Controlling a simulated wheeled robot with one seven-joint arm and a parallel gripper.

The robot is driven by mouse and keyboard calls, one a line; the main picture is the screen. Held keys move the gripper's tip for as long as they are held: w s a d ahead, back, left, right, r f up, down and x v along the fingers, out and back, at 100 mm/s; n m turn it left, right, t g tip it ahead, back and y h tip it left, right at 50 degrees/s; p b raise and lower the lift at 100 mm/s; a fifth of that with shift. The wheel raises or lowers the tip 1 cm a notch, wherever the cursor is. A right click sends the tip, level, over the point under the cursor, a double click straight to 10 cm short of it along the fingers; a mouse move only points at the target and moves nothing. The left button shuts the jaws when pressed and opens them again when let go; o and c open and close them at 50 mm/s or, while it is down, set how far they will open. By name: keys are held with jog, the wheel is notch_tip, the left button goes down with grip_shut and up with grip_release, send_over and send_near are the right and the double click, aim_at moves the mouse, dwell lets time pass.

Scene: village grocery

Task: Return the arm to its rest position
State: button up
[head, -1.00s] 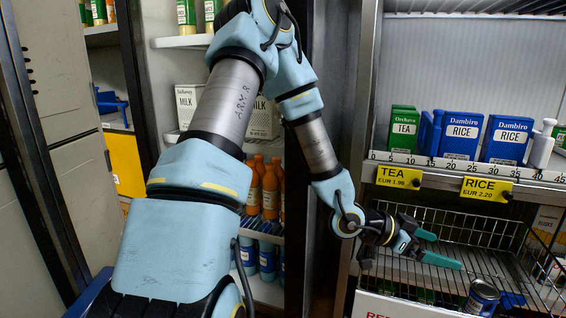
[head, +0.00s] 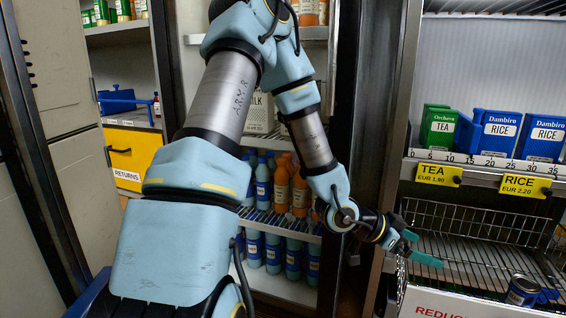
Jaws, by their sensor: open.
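My arm rises from the bottom of the head view, bends at the top and comes down to the right. My gripper (head: 424,248) is at the lower right end of it, with its teal fingers apart and nothing visible between them. It is in front of the left end of a wire basket (head: 479,215), below the shelf edge with the ruler strip. I cannot tell whether it touches the basket.
A blue can (head: 522,290) is in the basket at the right. A green tea box (head: 437,128) and blue rice boxes (head: 497,133) stand on the shelf above. Shelves with orange bottles (head: 301,190) and blue bottles (head: 273,252) are behind my arm. A yellow returns bin (head: 133,153) is at left.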

jog(key=w+a+f+n+t+y+b, duration=0.2)
jog(key=w+a+f+n+y, duration=0.15)
jog(key=a, duration=0.65)
jog(key=w+a+f+n+t+y+b, duration=0.1)
jog(key=w+a+f+n+y+b, duration=0.25)
jog(key=a, duration=0.55)
jog(key=s+a+r+n+g+y+b, duration=0.1)
jog(key=s+a+n+y, duration=0.3)
jog(key=a, duration=0.5)
jog(key=s+a+r+n+g+y+b, duration=0.1)
jog(key=s+a+r+n+g+b, duration=0.15)
jog(key=a+n, duration=0.4)
notch_tip(320, 180, up, 32)
jog(key=a+m+p, duration=0.1)
jog(key=p, duration=3.2)
jog(key=shift+a+m+t+p, duration=0.35)
jog(key=shift+a+t+p, duration=0.05)
jog(key=shift+t, duration=0.05)
